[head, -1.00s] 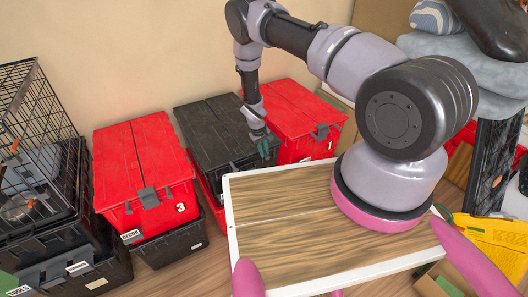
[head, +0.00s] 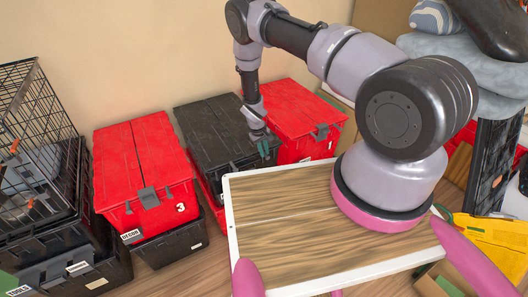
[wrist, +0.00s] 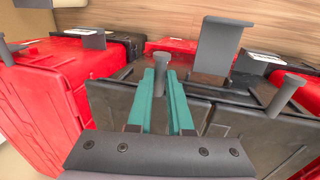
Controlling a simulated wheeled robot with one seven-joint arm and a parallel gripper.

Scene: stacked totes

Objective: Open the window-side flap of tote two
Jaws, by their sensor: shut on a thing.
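The black tote (head: 205,125), with a lid in two flaps, stands between two red totes; I cannot read a number on it. Its lid (wrist: 240,130) also shows in the wrist view, with a grey upright latch (wrist: 220,48) at its edge and a short dark peg on each side. My gripper (head: 264,147) is at the tote's front edge. In the wrist view, my gripper's teal fingers (wrist: 160,80) are shut on one peg (wrist: 162,62), the left one. The flaps lie flat. The finger contact is partly hidden.
A red tote marked 3 (head: 145,165) stands to the left on a black tote (head: 175,243). Another red tote (head: 293,115) is close on the right. A wire cage (head: 35,110) stands at far left. A wood-topped board (head: 290,215) fills the near side.

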